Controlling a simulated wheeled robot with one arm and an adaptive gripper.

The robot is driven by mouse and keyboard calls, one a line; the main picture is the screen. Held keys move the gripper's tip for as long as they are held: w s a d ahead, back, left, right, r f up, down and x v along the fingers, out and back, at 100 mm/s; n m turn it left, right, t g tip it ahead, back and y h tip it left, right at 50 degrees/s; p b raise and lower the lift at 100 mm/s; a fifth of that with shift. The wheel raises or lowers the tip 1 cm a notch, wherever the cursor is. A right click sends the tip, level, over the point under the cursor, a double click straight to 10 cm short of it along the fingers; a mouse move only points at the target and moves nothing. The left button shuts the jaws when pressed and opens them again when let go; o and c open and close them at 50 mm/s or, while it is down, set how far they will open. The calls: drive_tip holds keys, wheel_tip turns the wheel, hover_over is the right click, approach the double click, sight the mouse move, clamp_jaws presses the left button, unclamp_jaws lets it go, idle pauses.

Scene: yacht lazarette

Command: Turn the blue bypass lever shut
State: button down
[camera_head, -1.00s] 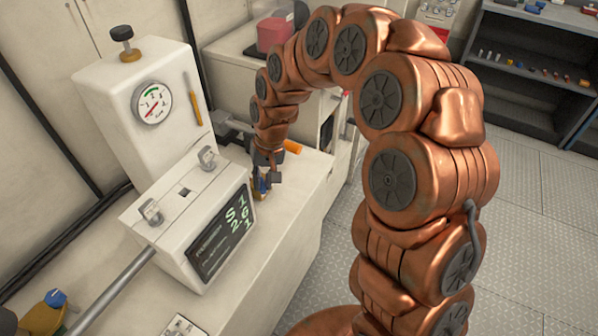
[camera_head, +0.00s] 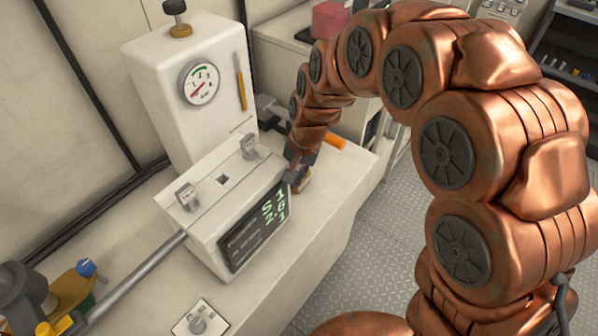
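My gripper (camera_head: 299,178) is at the right end of the white box with the dark display (camera_head: 253,223), low over the bench top. It is small in view and partly hidden behind the box and its own fingers. A small brassy fitting (camera_head: 304,183) shows at the fingertips. No blue lever shows clearly there, and I cannot tell whether the fingers touch or hold anything. A blue knob (camera_head: 86,268) on a yellow-brown fitting (camera_head: 70,288) stands at the lower left, far from my gripper.
A white housing with a round gauge (camera_head: 199,82) stands behind the box. A grey pipe (camera_head: 137,278) runs from the box to the lower left. An orange cylinder (camera_head: 350,141) lies right of my gripper. The bench front (camera_head: 340,215) is clear.

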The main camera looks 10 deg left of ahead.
drive_tip(key=c, duration=1.1)
unclamp_jaws()
drive_tip(key=r, duration=0.4)
drive_tip(key=d+r, duration=0.1)
drive_tip(key=r, duration=0.3)
drive_tip(key=d+r, duration=0.1)
drive_tip(key=r, duration=0.2)
drive_tip(key=shift+s+d+r, duration=0.1)
drive_tip(key=shift+s+r, duration=0.05)
drive_tip(key=shift+r, duration=0.25)
